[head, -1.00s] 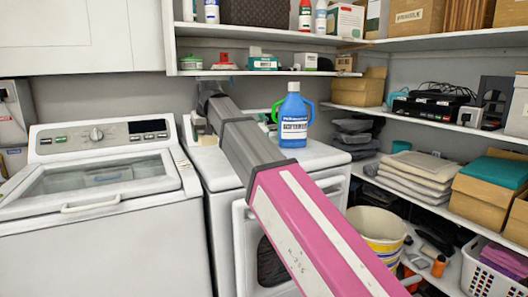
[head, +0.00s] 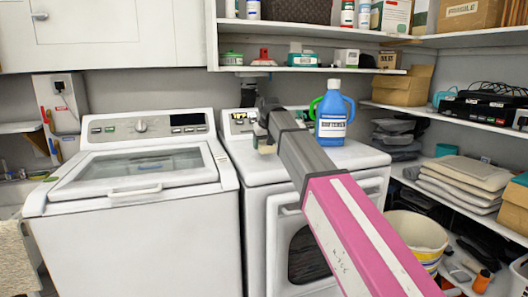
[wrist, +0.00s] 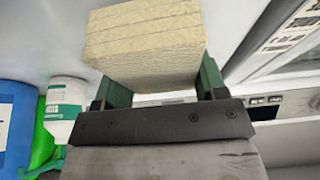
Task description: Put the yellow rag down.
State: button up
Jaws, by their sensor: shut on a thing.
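The yellow rag (wrist: 145,50) is a folded, pale yellow block in the wrist view. My gripper (wrist: 155,85) is shut on it, with a green finger at each side. In the head view my gripper (head: 262,132) is above the back of the white dryer (head: 235,165), near its control panel. A small pale part of the rag (head: 266,149) shows below it. I cannot tell whether the rag touches the dryer top.
A blue jug (head: 333,122) stands on the dryer, right of my gripper; its blue side (wrist: 15,125) shows in the wrist view. A shelf (head: 310,70) with small boxes hangs above. The washer (head: 130,185) is to the left. A bucket (head: 415,235) is at the right.

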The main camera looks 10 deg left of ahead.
jog(key=shift+f, duration=1.55)
jog(key=shift+f, duration=0.1)
jog(key=o, duration=0.9)
jog(key=v, duration=1.2)
